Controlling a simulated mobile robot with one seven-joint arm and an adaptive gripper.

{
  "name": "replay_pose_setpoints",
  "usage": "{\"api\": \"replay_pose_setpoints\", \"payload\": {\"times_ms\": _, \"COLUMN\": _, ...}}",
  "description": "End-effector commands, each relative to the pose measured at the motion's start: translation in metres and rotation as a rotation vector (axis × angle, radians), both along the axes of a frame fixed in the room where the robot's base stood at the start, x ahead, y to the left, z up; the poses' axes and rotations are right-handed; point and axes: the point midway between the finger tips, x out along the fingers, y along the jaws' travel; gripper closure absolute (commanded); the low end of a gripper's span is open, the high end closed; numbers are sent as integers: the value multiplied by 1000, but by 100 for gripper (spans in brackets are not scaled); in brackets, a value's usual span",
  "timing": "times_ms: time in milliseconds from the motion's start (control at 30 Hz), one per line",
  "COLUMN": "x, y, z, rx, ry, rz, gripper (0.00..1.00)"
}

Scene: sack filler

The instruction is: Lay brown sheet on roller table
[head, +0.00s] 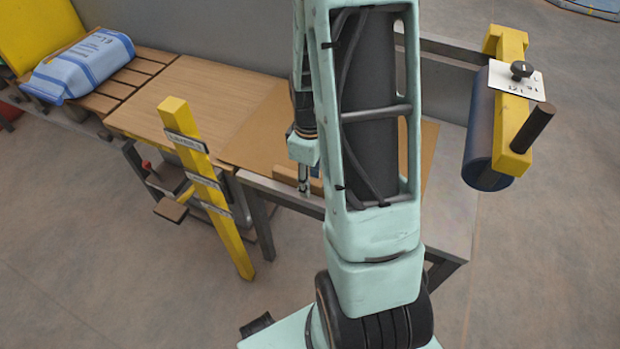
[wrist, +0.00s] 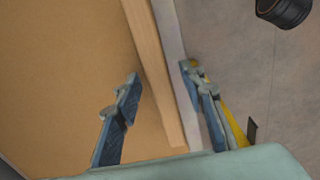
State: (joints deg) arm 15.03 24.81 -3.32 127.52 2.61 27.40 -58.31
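A flat brown sheet (head: 262,128) lies on the grey-framed table at centre, partly hidden behind my arm. In the wrist view the brown sheet (wrist: 70,80) fills the left side. A pale wooden strip (wrist: 152,70) runs along its near edge; the strip also shows low beside my gripper in the head view (head: 284,175). My gripper (wrist: 160,76) is open, one finger over the sheet and the other on the table-edge side, with the strip between them. Whether the fingers touch it cannot be told. A slatted surface (head: 108,88), possibly the roller table, is at upper left.
A blue-and-white sack (head: 82,66) lies on the slats. A plain wooden board (head: 165,95) lies between slats and sheet. A yellow post (head: 205,185) stands in front. A yellow bracket (head: 512,95) with a dark blue cylinder (head: 480,140) is at right.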

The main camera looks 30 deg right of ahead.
Motion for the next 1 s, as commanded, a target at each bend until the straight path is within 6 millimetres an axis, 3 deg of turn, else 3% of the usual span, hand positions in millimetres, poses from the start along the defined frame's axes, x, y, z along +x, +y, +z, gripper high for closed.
{"api": "replay_pose_setpoints", "payload": {"times_ms": 233, "x": 0, "y": 0, "z": 1, "rx": 1, "ry": 1, "rz": 0, "gripper": 63}}
{"api": "replay_pose_setpoints", "payload": {"times_ms": 367, "x": 1, "y": 0, "z": 12, "rx": 0, "ry": -3, "rz": 0, "gripper": 63}}
{"api": "replay_pose_setpoints", "payload": {"times_ms": 800, "x": 1, "y": 0, "z": 93, "rx": -1, "ry": -5, "rz": 0, "gripper": 63}}
{"api": "replay_pose_setpoints", "payload": {"times_ms": 1000, "x": 0, "y": 0, "z": 116, "rx": -1, "ry": -2, "rz": 0, "gripper": 63}}
